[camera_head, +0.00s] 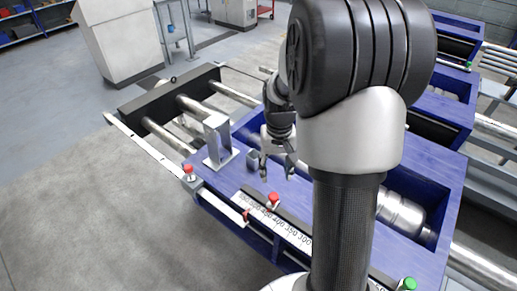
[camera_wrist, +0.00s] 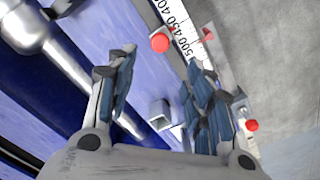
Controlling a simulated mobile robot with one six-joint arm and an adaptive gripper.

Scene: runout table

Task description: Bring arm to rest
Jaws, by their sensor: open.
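My gripper (camera_head: 277,170) hangs over the blue runout table (camera_head: 232,178) in the head view, its fingers pointing down. In the wrist view my gripper (camera_wrist: 160,70) has its two fingers spread apart with nothing between them. My arm crosses the middle of the head view and hides part of the table. A small grey block (camera_head: 252,157) is on the blue top just left of the fingers. A square grey hollow piece (camera_wrist: 160,113) shows between the finger bases in the wrist view.
A grey metal bracket (camera_head: 217,140) stands left of my gripper. Red knobs (camera_head: 188,170) (camera_head: 272,198) and a numbered scale (camera_head: 278,218) line the front edge. A green knob (camera_head: 408,284) is at lower right. Metal rollers (camera_head: 402,212) lie in the recess. Open floor (camera_head: 80,200) lies left.

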